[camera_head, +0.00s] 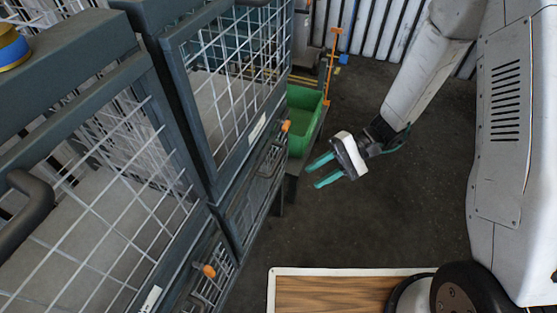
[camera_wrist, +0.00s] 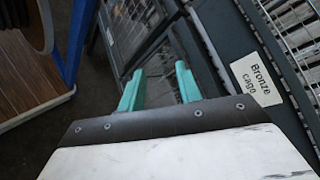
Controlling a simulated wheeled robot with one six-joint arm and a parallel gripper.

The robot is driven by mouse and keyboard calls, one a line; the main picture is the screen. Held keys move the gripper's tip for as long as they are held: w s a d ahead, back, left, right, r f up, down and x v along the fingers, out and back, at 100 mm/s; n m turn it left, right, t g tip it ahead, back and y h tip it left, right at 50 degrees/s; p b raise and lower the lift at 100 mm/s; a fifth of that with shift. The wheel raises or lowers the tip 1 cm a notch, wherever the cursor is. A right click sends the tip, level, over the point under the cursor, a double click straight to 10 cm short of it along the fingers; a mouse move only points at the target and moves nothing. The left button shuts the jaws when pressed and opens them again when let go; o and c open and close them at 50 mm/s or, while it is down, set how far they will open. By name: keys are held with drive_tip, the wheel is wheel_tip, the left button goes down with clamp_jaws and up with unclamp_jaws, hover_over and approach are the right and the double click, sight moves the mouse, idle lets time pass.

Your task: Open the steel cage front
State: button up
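Dark-framed wire-mesh cages stand in a row along the left of the head view, among them a nearer cage (camera_head: 95,215) and a farther cage (camera_head: 228,110). Their labels are too small to read there, so I cannot tell which is the steel cage. Orange-tipped latches (camera_head: 286,126) (camera_head: 209,271) show on their fronts. My gripper (camera_head: 313,176) has teal fingers spread apart with nothing between them, pointing left towards the cage fronts and clear of the farther latch. In the wrist view my gripper (camera_wrist: 160,76) is beside a frame with a label reading "Bronze cage" (camera_wrist: 257,79).
A green bin (camera_head: 305,120) sits beyond the cages, near an orange post (camera_head: 331,62). A wooden board with a white border (camera_head: 330,290) lies at the bottom. The dark floor (camera_head: 400,210) between cages and my body is open. A white slatted wall (camera_head: 365,30) closes the back.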

sight(279, 160)
drive_tip(key=w+a+f+n+t+y, duration=0.1)
drive_tip(key=w+a+f+t+y, duration=0.35)
drive_tip(key=w, duration=0.45)
drive_tip(key=shift+t+h, duration=0.65)
drive_tip(key=shift+t, duration=0.1)
drive_tip(key=a, duration=0.2)
drive_tip(key=a+f, duration=0.1)
drive_tip(key=a, duration=0.1)
drive_tip(key=a+f, duration=0.1)
drive_tip(key=a, duration=0.1)
drive_tip(key=shift+s+a, duration=0.1)
drive_tip(key=shift+s, duration=0.2)
clamp_jaws()
